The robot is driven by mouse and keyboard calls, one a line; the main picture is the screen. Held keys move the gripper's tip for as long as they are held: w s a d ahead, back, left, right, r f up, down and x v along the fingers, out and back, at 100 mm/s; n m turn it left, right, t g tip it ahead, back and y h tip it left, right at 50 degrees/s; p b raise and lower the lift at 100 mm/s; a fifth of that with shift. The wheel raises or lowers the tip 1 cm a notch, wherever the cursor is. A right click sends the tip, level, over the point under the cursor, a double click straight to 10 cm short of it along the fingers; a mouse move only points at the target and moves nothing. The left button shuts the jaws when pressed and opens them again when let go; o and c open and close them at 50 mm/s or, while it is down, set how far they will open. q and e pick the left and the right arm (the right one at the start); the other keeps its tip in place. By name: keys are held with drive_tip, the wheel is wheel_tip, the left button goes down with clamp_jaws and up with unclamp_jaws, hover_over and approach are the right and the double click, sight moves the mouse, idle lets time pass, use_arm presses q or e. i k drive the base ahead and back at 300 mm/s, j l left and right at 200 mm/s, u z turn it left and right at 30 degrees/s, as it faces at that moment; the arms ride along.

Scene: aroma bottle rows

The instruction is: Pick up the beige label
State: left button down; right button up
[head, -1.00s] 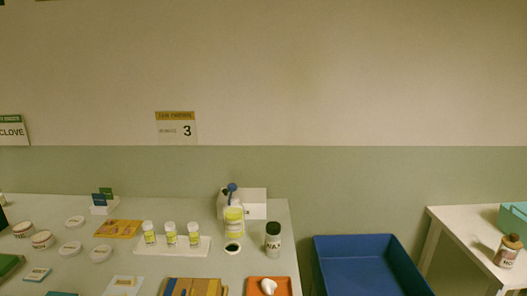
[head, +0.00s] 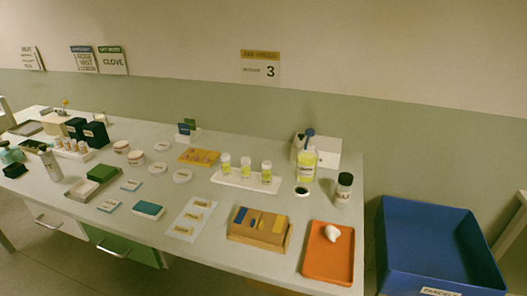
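A white card (head: 177,222) lies on the table in front of the bottle rack, with several small yellow-beige labels (head: 196,216) on it. To its right is a tan wooden box (head: 246,238) with blue, tan and yellow flat pieces on top. I cannot tell for sure which piece is the beige label. Neither of my grippers is in view.
A white rack (head: 232,179) holds three small yellow-labelled bottles. An orange tray (head: 325,262) with a white object sits at the table's right end, and a dark-capped bottle (head: 343,188) stands behind it. A blue bin (head: 430,245) is right of the table.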

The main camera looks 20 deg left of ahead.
sight(180, 229)
drive_tip(key=u, duration=1.45)
